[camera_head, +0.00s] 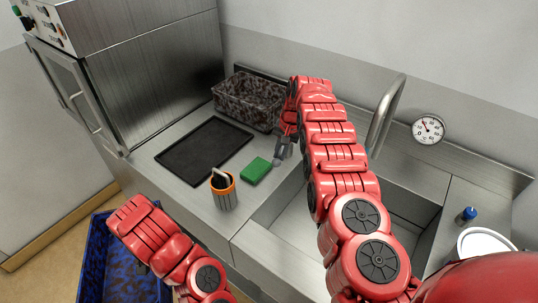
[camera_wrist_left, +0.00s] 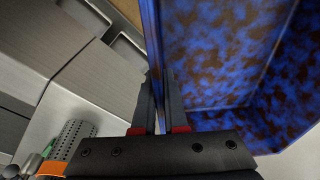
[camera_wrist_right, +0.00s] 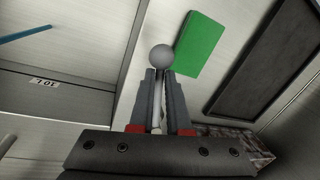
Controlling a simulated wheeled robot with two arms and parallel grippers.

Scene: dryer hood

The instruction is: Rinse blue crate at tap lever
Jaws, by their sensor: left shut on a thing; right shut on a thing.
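The blue crate (camera_head: 97,250), blotched with brown, is low at the left in front of the counter. My left gripper (camera_wrist_left: 160,105) is shut on its wall, with a finger on each side; in the head view my left arm hides this grip. The tap lever has a grey ball knob (camera_head: 276,162), which also shows in the right wrist view (camera_wrist_right: 162,57). My right gripper (camera_head: 284,142) is shut on the lever's rod just behind the knob. The curved tap spout (camera_head: 384,118) stands over the sink (camera_head: 290,222), partly behind my right arm. No water is visible.
A green sponge (camera_head: 255,170), a black mat (camera_head: 204,150) and an orange-rimmed holder (camera_head: 224,192) sit on the counter left of the sink. A steel machine (camera_head: 145,70) bounds the left. A white round container (camera_head: 487,243) is at right.

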